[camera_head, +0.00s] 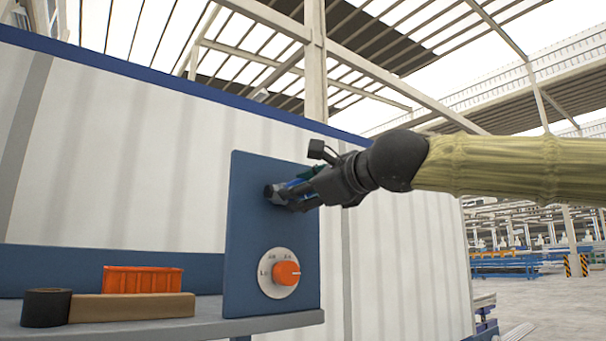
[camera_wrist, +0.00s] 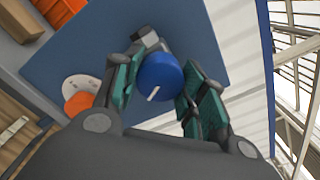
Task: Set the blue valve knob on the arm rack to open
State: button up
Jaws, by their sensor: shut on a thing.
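The blue valve knob (camera_wrist: 160,78) sits on the upper part of the blue panel (camera_head: 240,240). It is round and has a white mark on its face. In the wrist view the white mark slants toward the lower left. My gripper (camera_head: 292,194) reaches the panel from the right, and its fingers are shut around the knob, one on each side. In the head view the fingers hide most of the knob. In the wrist view my gripper (camera_wrist: 158,95) shows teal finger pads beside the knob.
An orange dial (camera_head: 287,273) on a white round plate is lower on the same panel. A grey shelf (camera_head: 240,324) holds an orange crate (camera_head: 142,281), a cardboard box (camera_head: 130,307) and a dark roll (camera_head: 45,307) at the left. Open space lies to the right.

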jog(key=n+p, duration=0.7)
jog(key=n, duration=0.5)
jog(key=shift+f+n, duration=0.1)
jog(key=shift+n, duration=0.2)
dwell(0.4)
jog(key=o, duration=1)
jog(key=shift+s, duration=0.1)
jog(key=shift+v, duration=5.95)
jog(key=shift+d, duration=0.1)
